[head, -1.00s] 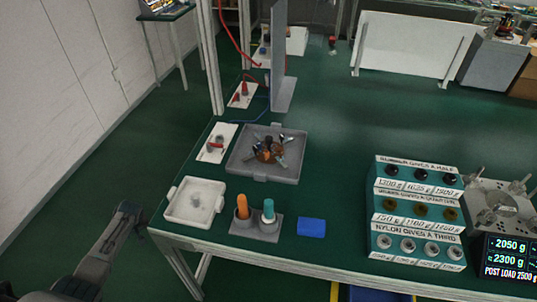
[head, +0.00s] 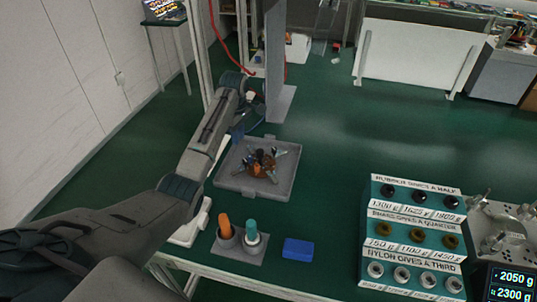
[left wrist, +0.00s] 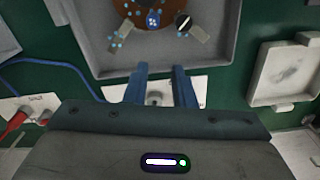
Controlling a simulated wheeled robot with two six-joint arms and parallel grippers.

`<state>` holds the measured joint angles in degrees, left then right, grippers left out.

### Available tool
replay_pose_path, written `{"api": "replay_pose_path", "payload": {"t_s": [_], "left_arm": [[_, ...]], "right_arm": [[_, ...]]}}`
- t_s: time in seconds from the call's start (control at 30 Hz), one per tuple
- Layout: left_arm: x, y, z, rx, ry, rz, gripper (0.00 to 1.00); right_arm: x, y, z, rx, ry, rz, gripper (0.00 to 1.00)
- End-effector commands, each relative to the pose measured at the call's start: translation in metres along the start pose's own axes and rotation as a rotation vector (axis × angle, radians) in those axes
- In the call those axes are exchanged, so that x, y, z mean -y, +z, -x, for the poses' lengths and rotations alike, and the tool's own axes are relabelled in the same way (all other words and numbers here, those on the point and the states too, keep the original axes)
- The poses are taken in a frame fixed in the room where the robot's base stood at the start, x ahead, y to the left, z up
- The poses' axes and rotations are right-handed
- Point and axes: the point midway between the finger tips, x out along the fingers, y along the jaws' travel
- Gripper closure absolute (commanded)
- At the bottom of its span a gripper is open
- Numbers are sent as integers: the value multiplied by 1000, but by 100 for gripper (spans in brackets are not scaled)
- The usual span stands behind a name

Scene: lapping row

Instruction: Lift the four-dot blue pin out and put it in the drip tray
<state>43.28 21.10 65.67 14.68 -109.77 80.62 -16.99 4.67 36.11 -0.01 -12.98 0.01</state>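In the left wrist view, a blue pin (left wrist: 153,19) with several white dots on its top stands at the brown disc (left wrist: 127,20). The disc lies in a square grey tray (left wrist: 100,66), also seen in the head view (head: 226,180). My left gripper (left wrist: 160,88) is open, its two blue fingers apart with nothing between them; they point towards the tray's near wall. In the head view it (head: 238,135) is above the tray's far side. A shallow white tray (left wrist: 266,90) is at the right of the wrist view. My right gripper is out of view.
Beside the blue pin are a black-topped pin (left wrist: 183,21) and grey arms with blue dots. An orange-handled tool (head: 225,228) and a teal-handled one (head: 252,231) stand in a grey holder near a blue block (head: 298,249). A tall grey panel (head: 275,70) rises beyond my gripper.

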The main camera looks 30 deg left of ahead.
Motion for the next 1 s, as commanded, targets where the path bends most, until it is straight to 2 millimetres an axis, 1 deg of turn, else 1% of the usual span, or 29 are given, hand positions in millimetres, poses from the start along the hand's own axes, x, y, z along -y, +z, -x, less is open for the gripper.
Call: {"api": "replay_pose_path", "payload": {"t_s": [0.03,0.07,0.17,0.27,0.4,0.5,0.67,0.8,0.9,1.0], "left_arm": [[-3,10,8,13,1,4,77],[-4,13,10,18,0,7,77],[-5,19,8,27,-7,12,77],[-4,20,-7,28,-8,12,77],[-5,21,-28,27,-7,12,77],[-5,21,-38,27,-5,12,77],[-5,24,-50,28,-7,11,77],[-6,30,-70,28,-8,11,77],[-6,29,-85,26,-6,11,77],[-6,29,-92,26,-4,10,77]], "right_arm": [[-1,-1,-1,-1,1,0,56],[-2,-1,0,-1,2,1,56],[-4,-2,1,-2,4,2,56],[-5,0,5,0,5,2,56],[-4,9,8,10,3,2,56],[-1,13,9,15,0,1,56],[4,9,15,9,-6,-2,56],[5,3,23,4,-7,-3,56],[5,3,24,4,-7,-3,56],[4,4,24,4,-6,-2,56]]}}
